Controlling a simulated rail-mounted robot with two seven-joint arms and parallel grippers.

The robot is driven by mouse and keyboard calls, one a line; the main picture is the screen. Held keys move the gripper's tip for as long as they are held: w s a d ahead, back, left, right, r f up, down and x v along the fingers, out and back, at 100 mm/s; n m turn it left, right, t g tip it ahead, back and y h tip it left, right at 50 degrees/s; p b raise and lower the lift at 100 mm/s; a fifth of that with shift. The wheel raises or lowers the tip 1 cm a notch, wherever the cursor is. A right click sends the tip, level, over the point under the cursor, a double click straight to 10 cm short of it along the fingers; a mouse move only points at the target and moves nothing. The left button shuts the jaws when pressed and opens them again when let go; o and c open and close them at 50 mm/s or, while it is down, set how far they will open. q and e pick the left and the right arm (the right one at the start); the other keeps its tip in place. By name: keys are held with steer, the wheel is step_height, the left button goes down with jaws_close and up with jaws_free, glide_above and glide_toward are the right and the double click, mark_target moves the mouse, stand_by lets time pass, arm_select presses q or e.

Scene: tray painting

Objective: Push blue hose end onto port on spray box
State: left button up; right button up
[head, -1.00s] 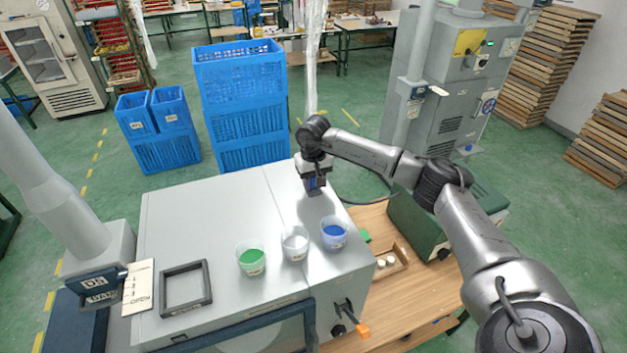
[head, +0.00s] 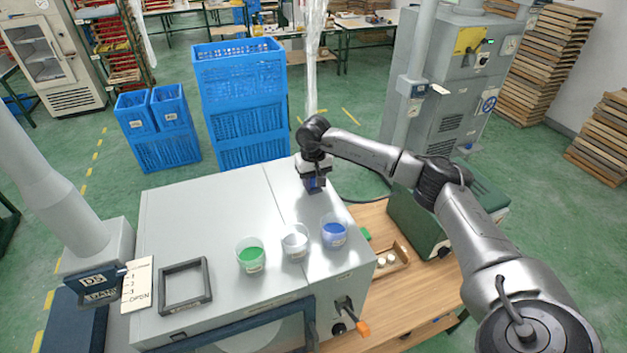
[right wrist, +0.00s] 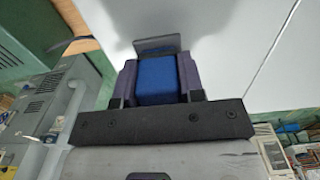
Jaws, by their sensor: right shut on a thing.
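My right gripper (head: 315,187) points down just over the far right part of the large grey box's top (head: 215,225). In the right wrist view its two dark fingers (right wrist: 157,80) are shut on a blue block-like piece (right wrist: 157,76). A thin grey plate (right wrist: 157,45) shows just beyond this piece. I cannot tell whether the piece is the blue hose end, or whether it touches the box. No port is clearly visible under the gripper. My left gripper is not in view.
Cups of green (head: 250,254), whitish (head: 295,241) and blue paint (head: 334,232) stand on the box top. A dark square frame (head: 185,286) lies left of them. A wooden table (head: 385,222) with a small tray is at the right. Blue crates (head: 240,100) stand behind.

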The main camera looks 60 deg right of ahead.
stand_by(0.3)
steer(key=o, duration=1)
steer(key=shift+c, duration=0.2)
steer(key=o, duration=0.5)
steer(key=shift+f, duration=0.1)
steer(key=shift+r, duration=0.2)
steer(key=shift+r+p, duration=2)
steer(key=shift+r, duration=0.9)
